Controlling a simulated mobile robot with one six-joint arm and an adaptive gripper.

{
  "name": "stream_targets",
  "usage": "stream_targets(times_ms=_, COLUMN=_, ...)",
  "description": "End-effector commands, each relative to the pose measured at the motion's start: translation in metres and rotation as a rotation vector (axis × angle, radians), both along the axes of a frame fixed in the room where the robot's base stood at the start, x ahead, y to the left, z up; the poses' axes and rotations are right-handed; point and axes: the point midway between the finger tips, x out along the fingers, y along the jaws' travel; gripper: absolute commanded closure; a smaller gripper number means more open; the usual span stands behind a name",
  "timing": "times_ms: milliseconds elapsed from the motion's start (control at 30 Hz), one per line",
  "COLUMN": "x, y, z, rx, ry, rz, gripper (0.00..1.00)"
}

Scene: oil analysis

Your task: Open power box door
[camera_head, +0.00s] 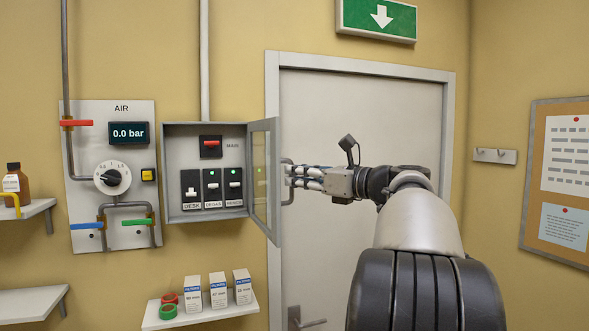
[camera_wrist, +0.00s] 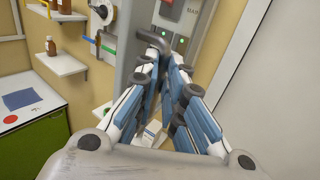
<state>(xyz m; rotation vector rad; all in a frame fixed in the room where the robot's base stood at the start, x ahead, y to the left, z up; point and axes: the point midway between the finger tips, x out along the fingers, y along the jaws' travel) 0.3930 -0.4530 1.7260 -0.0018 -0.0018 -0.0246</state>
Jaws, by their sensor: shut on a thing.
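The grey power box (camera_head: 172,150) hangs on the yellow wall, with a red main switch (camera_head: 210,146) and three black switches below it. Its glazed door (camera_head: 263,180) is hinged on the right side and stands swung well out from the box. My gripper (camera_head: 290,178) is at the door's outer face, shut on the door handle (camera_head: 287,190). In the wrist view the fingertips close around the dark grey handle (camera_wrist: 152,42), with part of the box behind it. The fingers hide part of the handle.
A grey room door (camera_head: 360,120) in its frame is behind my arm. An air panel (camera_head: 85,180) is left of the box. A shelf (camera_head: 205,315) with several small cartons and tape rolls is below. Shelves with a brown bottle (camera_head: 15,182) are at far left.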

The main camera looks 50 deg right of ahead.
Motion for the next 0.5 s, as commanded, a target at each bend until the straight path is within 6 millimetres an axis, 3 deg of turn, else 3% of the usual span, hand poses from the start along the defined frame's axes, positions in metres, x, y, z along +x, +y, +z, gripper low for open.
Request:
stream_targets(times_ms=333, x=0.002, y=0.0007, z=0.0039, rx=-0.003, ry=-0.01, rz=0.001, gripper=1.0)
stream_targets(times_ms=367, x=0.002, y=0.0007, z=0.0039, rx=-0.003, ry=-0.01, rz=0.001, gripper=0.9)
stream_targets(times_ms=500, x=0.0015, y=0.0007, z=0.0029, rx=-0.002, ry=-0.008, rz=0.002, gripper=0.81)
